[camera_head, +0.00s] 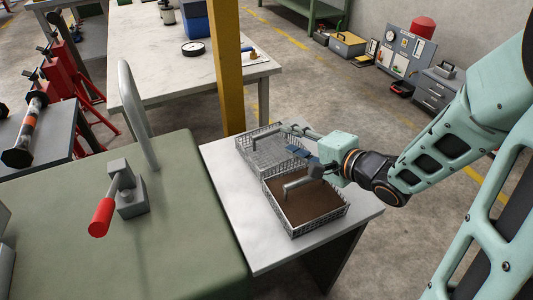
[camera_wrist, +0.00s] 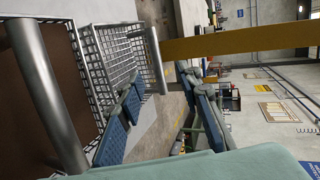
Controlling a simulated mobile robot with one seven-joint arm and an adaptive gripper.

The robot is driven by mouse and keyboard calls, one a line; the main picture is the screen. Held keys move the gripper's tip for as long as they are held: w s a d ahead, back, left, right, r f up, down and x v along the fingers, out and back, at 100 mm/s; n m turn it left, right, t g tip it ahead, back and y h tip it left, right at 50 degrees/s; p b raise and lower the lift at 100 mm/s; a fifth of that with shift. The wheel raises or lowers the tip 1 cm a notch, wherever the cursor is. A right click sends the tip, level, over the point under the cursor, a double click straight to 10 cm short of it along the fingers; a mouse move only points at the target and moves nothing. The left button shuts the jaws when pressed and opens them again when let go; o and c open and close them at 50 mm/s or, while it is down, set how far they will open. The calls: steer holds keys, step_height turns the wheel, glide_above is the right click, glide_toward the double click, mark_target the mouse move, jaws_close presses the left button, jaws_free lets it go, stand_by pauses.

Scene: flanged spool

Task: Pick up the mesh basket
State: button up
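Two wire mesh baskets stand side by side on a small white table. The rear basket (camera_head: 249,158) looks empty and has a grey bar handle (camera_wrist: 153,58). The front basket (camera_head: 330,215) has a brown interior and its own grey handle (camera_head: 298,184); its brown part (camera_wrist: 25,105) fills the left of the wrist view. My gripper (camera_head: 293,142) is over the rear basket's right side, reaching left. In the wrist view its blue-padded fingers (camera_wrist: 163,82) are apart. The rear handle appears near the gap between them; whether it lies between them in depth I cannot tell.
The white table (camera_head: 235,215) adjoins a green bench (camera_head: 180,245) with a red-handled clamp (camera_head: 103,215). A yellow post (camera_head: 228,70) rises close behind the baskets. A larger worktable (camera_head: 150,60) stands further back. Floor is open at right.

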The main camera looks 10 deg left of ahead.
mark_target(273, 132)
steer(key=b+x, duration=0.1)
steer(key=x, duration=0.1)
steer(key=b+x, duration=0.1)
steer(key=x, duration=0.2)
steer(key=shift+d+f, duration=0.25)
steer(key=shift+f, duration=0.1)
steer(key=b+x, duration=0.2)
steer(key=x, duration=0.3)
steer(key=shift+w+a+f, duration=0.1)
steer(key=shift+w+a, duration=0.05)
steer(key=shift+w, duration=0.25)
jaws_close()
